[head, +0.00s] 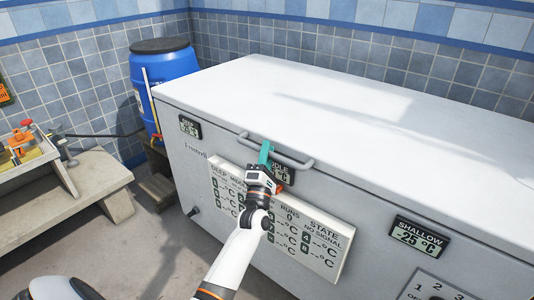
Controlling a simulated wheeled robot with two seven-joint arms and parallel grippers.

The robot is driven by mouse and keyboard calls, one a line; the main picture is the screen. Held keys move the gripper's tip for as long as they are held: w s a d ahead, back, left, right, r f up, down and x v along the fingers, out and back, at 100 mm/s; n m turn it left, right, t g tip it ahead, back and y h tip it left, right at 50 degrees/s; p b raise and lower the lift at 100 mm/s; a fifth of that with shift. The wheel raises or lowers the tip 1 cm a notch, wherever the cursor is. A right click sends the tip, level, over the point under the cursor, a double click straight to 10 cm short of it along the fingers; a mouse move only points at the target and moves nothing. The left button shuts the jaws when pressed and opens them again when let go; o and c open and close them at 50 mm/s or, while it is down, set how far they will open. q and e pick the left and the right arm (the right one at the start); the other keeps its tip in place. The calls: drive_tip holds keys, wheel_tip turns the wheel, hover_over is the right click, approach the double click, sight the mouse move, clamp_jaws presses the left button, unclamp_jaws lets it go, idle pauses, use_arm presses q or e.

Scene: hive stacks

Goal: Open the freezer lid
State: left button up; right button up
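The freezer is a large white chest with its flat lid (330,95) down. A grey bar handle (300,163) runs along the upper front, just under the lid's front edge. My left gripper (266,152) is at the handle's left half, with its teal fingers overlapping the bar. The fingers show nearly edge-on, so whether they are closed around the bar or only beside it is unclear. My gripper's body partly covers the middle display and the white status board (325,243). My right gripper is not in view.
A blue barrel (165,78) stands behind the freezer's left end, with a pale stick leaning by it. A bench (75,190) with small coloured items is at the left. A shallow display (418,237) and a dial panel (435,288) are on the freezer's front right. The lid top is bare.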

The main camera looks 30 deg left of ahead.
use_arm(q)
clamp_jaws()
